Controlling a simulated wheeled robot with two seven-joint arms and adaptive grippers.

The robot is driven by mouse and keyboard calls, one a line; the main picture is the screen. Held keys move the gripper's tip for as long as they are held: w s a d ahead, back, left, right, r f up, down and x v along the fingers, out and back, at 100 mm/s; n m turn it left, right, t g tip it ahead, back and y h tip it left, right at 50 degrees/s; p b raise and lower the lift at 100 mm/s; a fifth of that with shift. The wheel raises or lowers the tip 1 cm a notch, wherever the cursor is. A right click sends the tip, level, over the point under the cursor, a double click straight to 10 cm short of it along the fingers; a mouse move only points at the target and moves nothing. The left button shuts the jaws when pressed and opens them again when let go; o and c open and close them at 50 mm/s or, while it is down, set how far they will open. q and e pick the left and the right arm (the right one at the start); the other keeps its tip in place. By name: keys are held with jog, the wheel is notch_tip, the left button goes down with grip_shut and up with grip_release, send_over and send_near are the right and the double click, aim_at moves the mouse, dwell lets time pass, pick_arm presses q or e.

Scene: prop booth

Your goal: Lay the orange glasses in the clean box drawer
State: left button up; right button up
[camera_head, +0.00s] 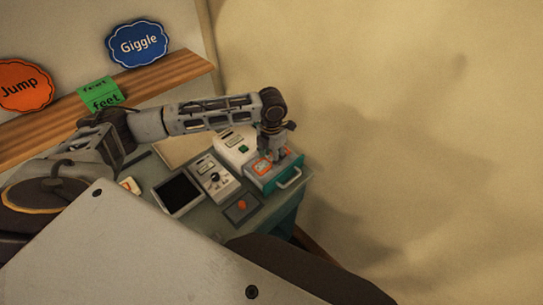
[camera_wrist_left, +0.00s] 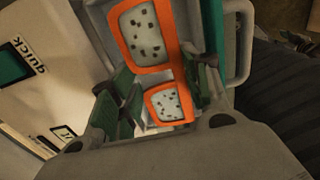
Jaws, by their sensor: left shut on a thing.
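The orange glasses (camera_head: 262,167) are in my left gripper (camera_head: 270,158), over the teal drawer (camera_head: 286,181) of the white box (camera_head: 232,146). In the left wrist view the glasses (camera_wrist_left: 181,60) show a thick orange frame and speckled pale lenses, between the green-padded fingers of my left gripper (camera_wrist_left: 165,85). The drawer is pulled out, with its handle (camera_wrist_left: 245,45) at the right in the wrist view. I cannot tell whether the glasses touch the drawer floor. My right gripper is not in view.
A grey device with a knob (camera_head: 211,180), a dark-screened tablet (camera_head: 179,192) and a dark plate with an orange knob (camera_head: 241,208) lie on the table left of the drawer. A wooden shelf (camera_head: 170,80) with signs is behind. The wall is close at right.

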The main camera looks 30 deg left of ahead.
pick_arm(q)
jog(key=shift+f, duration=0.65)
jog(key=shift+f, duration=0.15)
jog(key=shift+f, duration=0.55)
dwell(1.1)
dwell(0.5)
jog(key=shift+f+p, duration=0.35)
jog(key=shift+p, duration=0.1)
dwell(0.4)
dwell(0.4)
jog(key=shift+f+p, duration=0.15)
jog(key=shift+p, duration=0.35)
dwell(1.0)
